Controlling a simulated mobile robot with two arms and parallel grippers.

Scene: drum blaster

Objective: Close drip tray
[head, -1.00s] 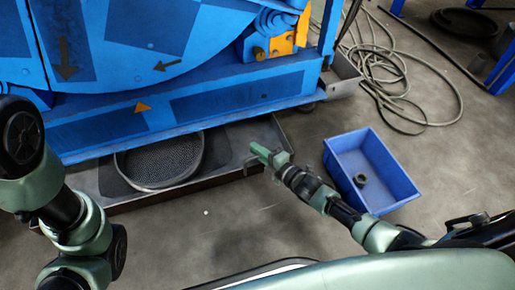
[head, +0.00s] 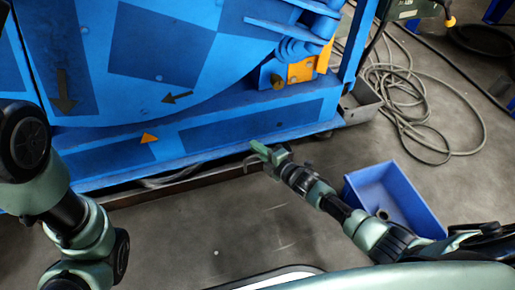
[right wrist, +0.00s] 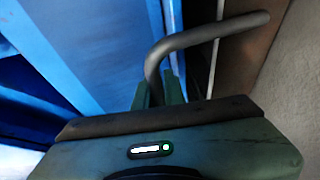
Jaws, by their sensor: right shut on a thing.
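The drip tray (head: 185,187) is mostly under the blue drum machine (head: 190,145). Only its brown front wall and a thin strip of its inside show along the machine's lower edge in the head view. My right gripper (head: 268,155) is at the tray's right front part. In the right wrist view, the right gripper (right wrist: 165,92) is shut on the bent metal handle (right wrist: 215,33) on the tray's brown front wall (right wrist: 248,50). My left arm shows at the left, but its gripper is not in view.
The grey floor in front of the tray is clear.

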